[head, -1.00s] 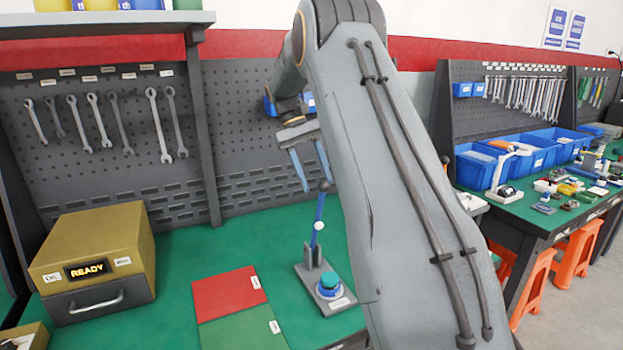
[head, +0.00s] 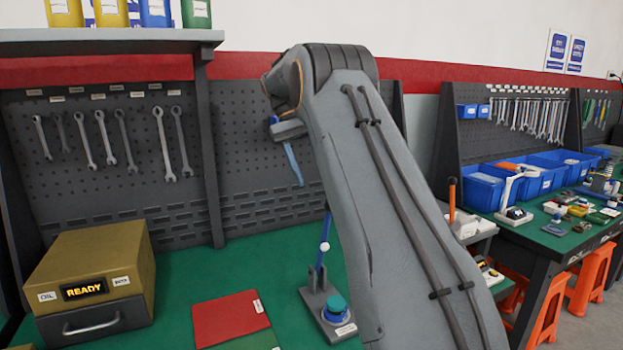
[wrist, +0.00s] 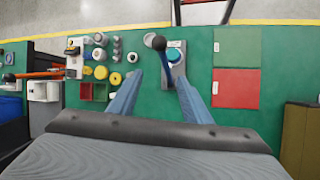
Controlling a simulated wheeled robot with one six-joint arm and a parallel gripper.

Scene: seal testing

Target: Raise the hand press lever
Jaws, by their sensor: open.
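My gripper (wrist: 160,77) is open and empty. Its blue fingers point toward the press, with the knob ahead of the gap between them. In the head view my gripper (head: 290,160) is partly hidden, above the bench.
A red mat (head: 228,318) and a green mat lie left of the press. A tan box reading READY (head: 88,275) stands farther left. A pegboard with wrenches (head: 120,150) rises behind. The wrist view shows yellow and grey parts (wrist: 101,72) on the press's other side.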

